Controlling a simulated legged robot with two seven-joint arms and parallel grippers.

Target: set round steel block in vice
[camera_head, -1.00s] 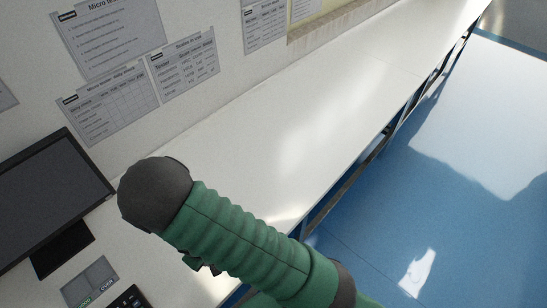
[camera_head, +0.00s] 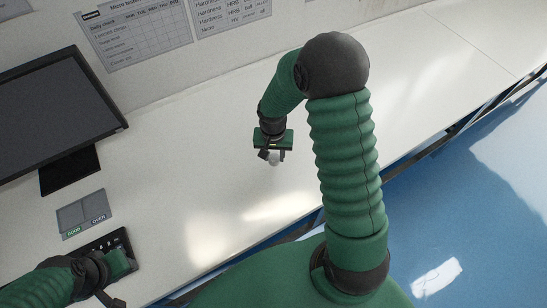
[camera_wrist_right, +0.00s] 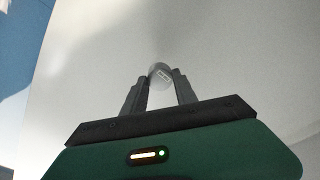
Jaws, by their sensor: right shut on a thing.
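My right gripper (camera_head: 273,156) hangs over the white bench and is shut on a small round steel block (camera_head: 274,160). In the right wrist view the block (camera_wrist_right: 160,76) sits between the two fingertips of the right gripper (camera_wrist_right: 160,88), with a small label on its face. My left arm (camera_head: 70,275) comes in at the lower left; its gripper end is near a dark keypad, and its fingers are too unclear to judge. No vice shows in these views.
A monitor (camera_head: 55,115) stands at the left on the bench (camera_head: 215,140). A grey two-part tray (camera_head: 83,214) marked GOOD and OVER and a dark keypad (camera_head: 115,248) lie in front of it. The bench middle is clear. Blue floor (camera_head: 480,200) lies beyond its edge.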

